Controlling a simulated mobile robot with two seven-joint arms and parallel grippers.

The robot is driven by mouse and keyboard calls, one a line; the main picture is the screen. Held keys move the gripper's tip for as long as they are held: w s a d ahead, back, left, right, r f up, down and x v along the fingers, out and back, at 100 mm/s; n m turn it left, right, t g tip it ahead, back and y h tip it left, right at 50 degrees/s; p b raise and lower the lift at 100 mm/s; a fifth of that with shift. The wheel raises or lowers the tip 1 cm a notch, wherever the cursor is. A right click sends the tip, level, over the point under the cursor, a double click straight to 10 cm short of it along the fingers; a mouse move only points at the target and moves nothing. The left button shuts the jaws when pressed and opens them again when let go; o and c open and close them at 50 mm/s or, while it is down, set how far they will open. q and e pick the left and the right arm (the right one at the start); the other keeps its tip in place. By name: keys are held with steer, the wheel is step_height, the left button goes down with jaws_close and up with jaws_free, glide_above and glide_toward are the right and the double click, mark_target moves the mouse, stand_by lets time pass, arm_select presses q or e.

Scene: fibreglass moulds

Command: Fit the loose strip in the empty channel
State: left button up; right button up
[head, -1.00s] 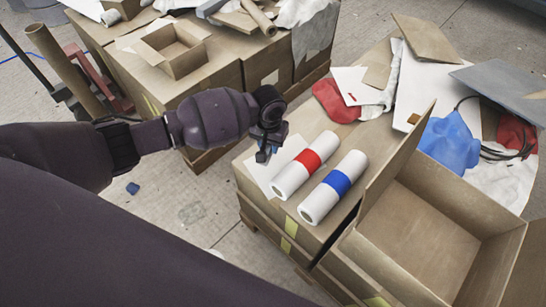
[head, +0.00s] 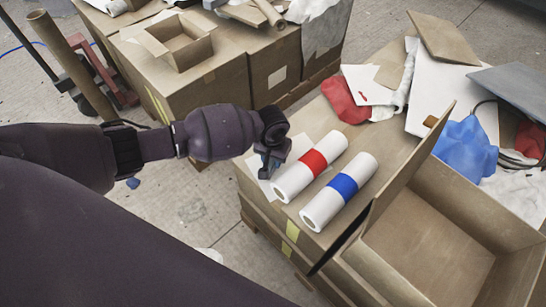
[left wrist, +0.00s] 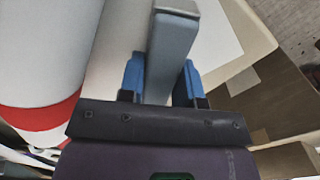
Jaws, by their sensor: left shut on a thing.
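My left gripper (head: 269,166) is low at the near-left edge of the cardboard-topped stack (head: 250,184), beside the roll with the red band (head: 311,165). In the left wrist view its blue fingers (left wrist: 162,82) are shut on a grey bar (left wrist: 172,48) with a paler end. I cannot tell whether this bar is the loose strip. The red-banded roll also shows close on the left of the wrist view (left wrist: 45,50). An empty channel cannot be made out in either view. My right gripper is not in view.
A roll with a blue band (head: 340,190) lies beside the red-banded one. A white sheet (head: 297,149) lies partly under the rolls. A large open carton (head: 430,245) stands at the right. Red cloth (head: 343,101) and a blue bag (head: 465,147) lie behind.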

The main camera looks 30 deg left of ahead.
arm_select(q)
steer(key=shift+f, duration=0.2)
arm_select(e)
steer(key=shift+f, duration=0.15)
arm_select(q)
steer(key=o, duration=1)
steer(key=shift+c, duration=0.2)
step_height(320, 180, up, 12)
steer(key=p, duration=0.4)
steer(key=shift+r, duration=0.2)
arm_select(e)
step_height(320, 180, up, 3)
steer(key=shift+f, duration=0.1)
arm_select(q)
steer(key=shift+f, duration=0.1)
